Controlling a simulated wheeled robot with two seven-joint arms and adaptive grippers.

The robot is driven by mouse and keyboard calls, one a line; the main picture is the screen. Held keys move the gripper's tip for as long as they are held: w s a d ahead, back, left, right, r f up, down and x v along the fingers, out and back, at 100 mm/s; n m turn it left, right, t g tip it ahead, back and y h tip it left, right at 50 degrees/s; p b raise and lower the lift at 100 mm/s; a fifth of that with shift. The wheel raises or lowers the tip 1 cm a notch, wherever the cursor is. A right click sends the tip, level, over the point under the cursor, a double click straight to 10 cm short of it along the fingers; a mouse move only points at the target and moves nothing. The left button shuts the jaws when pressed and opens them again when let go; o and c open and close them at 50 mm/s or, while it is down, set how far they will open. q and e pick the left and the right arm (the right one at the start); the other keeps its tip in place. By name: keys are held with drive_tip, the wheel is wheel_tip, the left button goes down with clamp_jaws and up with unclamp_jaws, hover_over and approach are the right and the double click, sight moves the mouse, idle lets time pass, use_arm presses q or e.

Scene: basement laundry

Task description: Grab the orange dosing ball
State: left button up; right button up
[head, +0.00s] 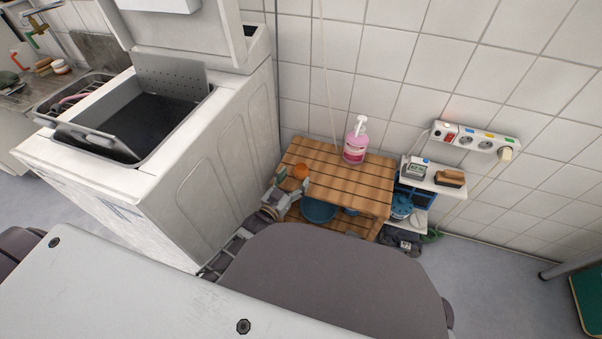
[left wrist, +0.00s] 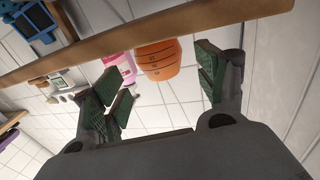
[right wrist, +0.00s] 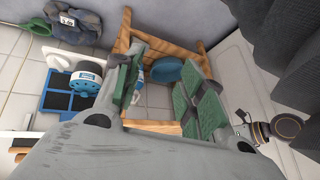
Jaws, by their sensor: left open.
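The orange dosing ball (head: 300,171) sits on the slatted wooden bench (head: 340,172), near its left end. In the left wrist view the ball (left wrist: 158,60) shows ahead of and between the spread fingers, partly cut off by the bench edge. My left gripper (head: 291,184) is open and empty at the bench's near left edge, close to the ball; it also shows in the left wrist view (left wrist: 162,85). My right gripper (right wrist: 160,90) is open, with nothing held between its fingers. It does not show in the head view.
A pink pump bottle (head: 355,146) stands at the back of the bench. A blue basin (head: 318,210) is underneath. The open washing machine (head: 213,130) stands left of the bench. A small shelf (head: 433,178) with a brush is at right, below a power strip (head: 476,139).

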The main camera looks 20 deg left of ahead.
sight(297, 174)
use_arm(q)
drive_tip(key=shift+w, duration=0.1)
use_arm(e)
drive_tip(key=shift+s+f, duration=0.15)
use_arm(q)
drive_tip(key=shift+w, duration=0.1)
use_arm(e)
drive_tip(key=shift+w, duration=0.2)
use_arm(q)
drive_tip(key=shift+w+d+b, duration=0.1)
drive_tip(key=shift+w+b, duration=0.2)
drive_tip(key=shift+w, duration=0.05)
drive_tip(key=shift+w+d+b, duration=0.15)
drive_tip(key=shift+w+b, duration=0.25)
drive_tip(key=shift+w, duration=0.55)
drive_tip(key=shift+b+x, duration=0.65)
drive_tip(key=shift+x, duration=0.55)
use_arm(e)
drive_tip(key=shift+t+y, duration=0.3)
drive_tip(key=shift+t, duration=0.1)
drive_tip(key=f, duration=0.4)
drive_tip(key=shift+w+a, duration=0.1)
drive_tip(key=shift+a, duration=0.3)
